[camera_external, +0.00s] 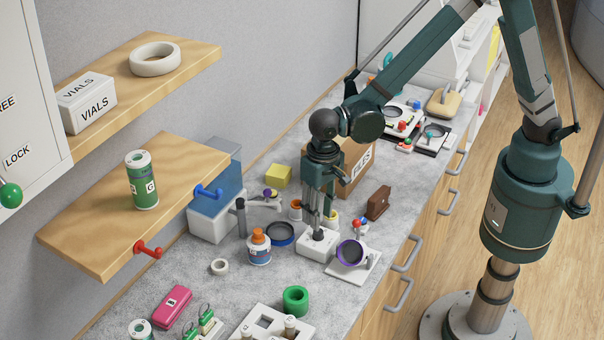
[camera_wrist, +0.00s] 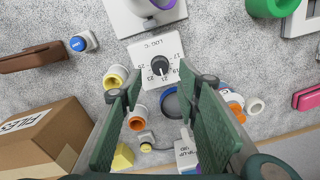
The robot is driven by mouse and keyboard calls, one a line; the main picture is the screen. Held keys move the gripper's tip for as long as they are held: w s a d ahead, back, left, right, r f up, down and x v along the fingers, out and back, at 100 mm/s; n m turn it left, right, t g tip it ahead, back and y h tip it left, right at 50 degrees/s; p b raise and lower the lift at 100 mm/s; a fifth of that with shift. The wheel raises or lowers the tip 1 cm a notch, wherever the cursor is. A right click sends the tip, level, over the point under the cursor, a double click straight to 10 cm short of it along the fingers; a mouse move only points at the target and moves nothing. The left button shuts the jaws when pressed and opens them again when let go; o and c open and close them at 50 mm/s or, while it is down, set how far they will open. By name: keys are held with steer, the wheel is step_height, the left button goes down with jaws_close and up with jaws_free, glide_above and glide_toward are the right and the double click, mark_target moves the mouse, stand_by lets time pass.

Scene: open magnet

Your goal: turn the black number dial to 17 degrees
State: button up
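The black number dial (camera_wrist: 160,65) is a small round knob on a white square block (camera_wrist: 142,50). Printed numbers, 17 to 25, curve around it under the label "LOG °C". A pale mark on the knob seems to face near 21, but it is too small to be sure. In the external view the white block (camera_external: 311,246) stands on the counter and the dial (camera_external: 319,235) is partly hidden. My gripper (camera_external: 319,224) points down over the dial. In the wrist view my gripper (camera_wrist: 160,82) is open, fingers apart, with the dial showing between and just beyond the tips. Contact cannot be told.
A purple-ringed device (camera_external: 351,253) stands close right of the block. A dark blue dish (camera_external: 280,234) and orange-capped bottle (camera_external: 259,247) are to its left. Small cups, a brown object (camera_external: 378,203) and a FILES box (camera_external: 358,170) stand behind. A green ring (camera_external: 296,300) lies in front.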

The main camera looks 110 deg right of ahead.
mark_target(318, 234)
steer(key=shift+f, duration=2.9)
steer(key=c, duration=0.9)
